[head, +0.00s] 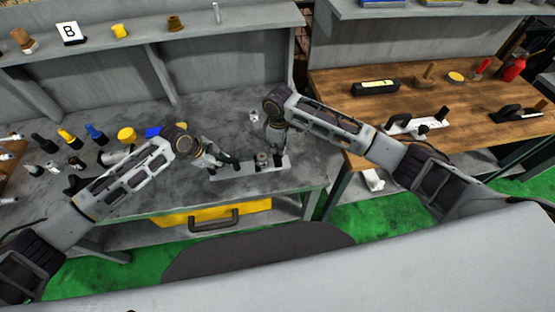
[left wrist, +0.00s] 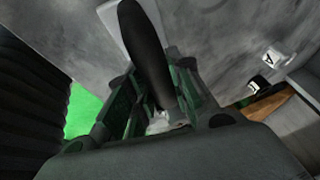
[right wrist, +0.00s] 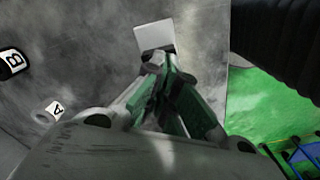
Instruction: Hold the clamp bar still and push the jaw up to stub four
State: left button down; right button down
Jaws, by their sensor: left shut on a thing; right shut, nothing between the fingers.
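The clamp bar (head: 250,172) is a pale grey strip lying on the grey bench. Its pale end shows beyond the fingers in the right wrist view (right wrist: 155,35). My left gripper (head: 230,161) is at the left part of the bar, shut on a black handle (left wrist: 145,45) that stands up between its fingers. My right gripper (head: 276,153) is shut and empty, low over the right part of the bar. Small upright parts (head: 262,158) stand on the bar between the grippers. I cannot tell which is the jaw or which stub is four; contact at the right fingertips is unclear.
Coloured parts (head: 68,138) crowd the bench's left side. A yellow drawer (head: 215,217) is below the front edge. A wooden table (head: 440,90) stands at right.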

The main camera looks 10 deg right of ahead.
jog(key=shift+a, duration=1.95)
dwell(1.6)
jog(key=shift+r, duration=0.2)
notch_tip(320, 180, up, 7)
jog(key=shift+d+f, duration=0.2)
jog(key=shift+d, duration=0.2)
dwell(1.3)
dwell(0.6)
